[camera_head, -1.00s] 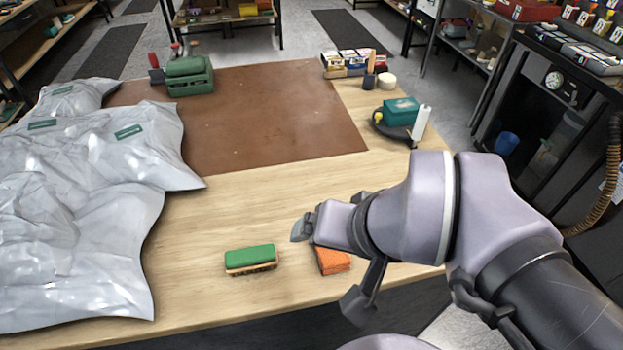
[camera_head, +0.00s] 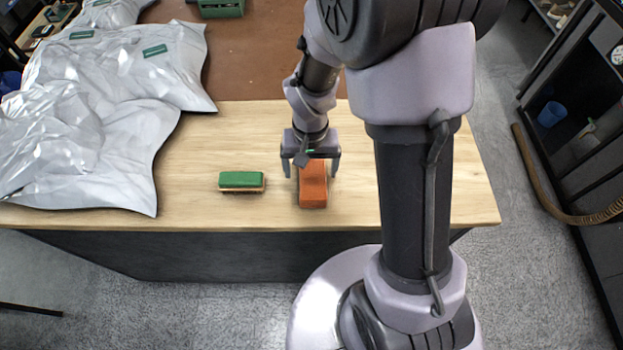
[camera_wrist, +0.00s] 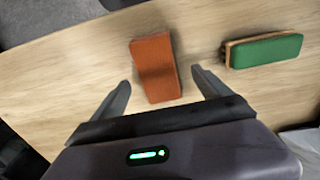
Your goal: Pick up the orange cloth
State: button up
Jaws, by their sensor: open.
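The orange cloth (camera_head: 313,190) is a small folded block lying on the wooden table near its front edge. My gripper (camera_head: 311,172) is open above the cloth, with one finger to each side of it. In the wrist view the cloth (camera_wrist: 155,68) lies ahead of and partly between the two fingertips of my gripper (camera_wrist: 160,78). No finger is seen to press on the cloth. I cannot tell the exact height of the gripper over it.
A green-topped brush (camera_head: 241,181) lies on the table to the left of the cloth, and also shows in the wrist view (camera_wrist: 264,50). The bare wood (camera_head: 420,195) right of the cloth is clear.

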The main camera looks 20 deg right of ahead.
aim_at(313, 180)
jog(key=f, duration=0.2)
jog(key=f+b, duration=0.2)
jog(key=f, duration=0.1)
jog(key=shift+d+f, duration=0.25)
jog(key=shift+f, duration=0.1)
jog(key=shift+r, duration=0.1)
jog(key=c, duration=1.6)
jog(key=shift+r, duration=0.1)
